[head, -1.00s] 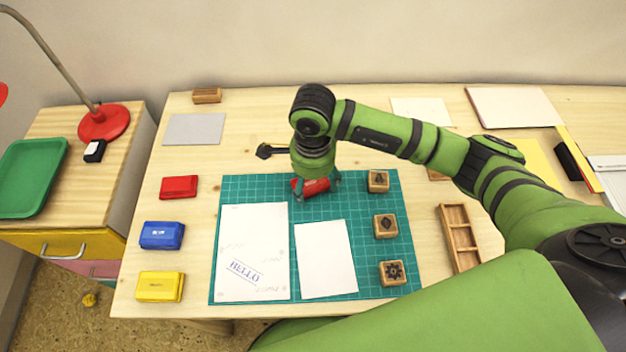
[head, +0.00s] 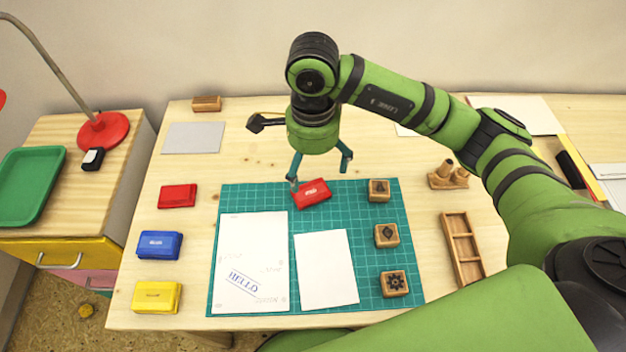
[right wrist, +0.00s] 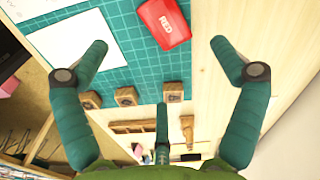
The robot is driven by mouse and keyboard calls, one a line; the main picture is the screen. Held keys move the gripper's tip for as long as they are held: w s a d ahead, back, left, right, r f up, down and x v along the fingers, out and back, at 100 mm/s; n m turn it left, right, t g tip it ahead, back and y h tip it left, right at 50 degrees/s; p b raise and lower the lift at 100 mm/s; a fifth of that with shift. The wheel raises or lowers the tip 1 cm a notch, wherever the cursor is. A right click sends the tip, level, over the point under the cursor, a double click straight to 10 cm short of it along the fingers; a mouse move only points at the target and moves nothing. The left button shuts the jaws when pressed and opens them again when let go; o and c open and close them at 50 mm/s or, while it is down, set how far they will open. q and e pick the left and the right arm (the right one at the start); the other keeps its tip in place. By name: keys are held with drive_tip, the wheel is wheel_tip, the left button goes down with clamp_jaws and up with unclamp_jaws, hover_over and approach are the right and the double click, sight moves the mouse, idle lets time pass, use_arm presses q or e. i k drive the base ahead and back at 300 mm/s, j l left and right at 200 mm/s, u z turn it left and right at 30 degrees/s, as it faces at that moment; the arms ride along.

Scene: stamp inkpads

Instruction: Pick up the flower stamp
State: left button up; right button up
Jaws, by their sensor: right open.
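The flower stamp (head: 393,283) is a small wooden block with a dark flower-like mark on top. It sits at the front right of the green mat (head: 375,280). Two similar wooden stamps, one with a leaf-like mark (head: 386,235) and one at the back (head: 378,190), stand behind it in a row. My right gripper (head: 319,172) is open and empty above the red inkpad (head: 312,193) at the mat's back edge, away from the flower stamp. In the right wrist view the open fingers (right wrist: 160,44) show, with the stamps small beyond them. My left gripper is not in view.
White papers (head: 326,268) lie on the mat. Red (head: 177,196), blue (head: 160,245) and yellow (head: 158,297) inkpads line the left side. A wooden compartment tray (head: 451,235) lies right of the stamps, with a wooden holder (head: 449,175) behind it.

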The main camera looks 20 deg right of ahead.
sight(393, 284)
drive_tip(key=k, duration=1.5)
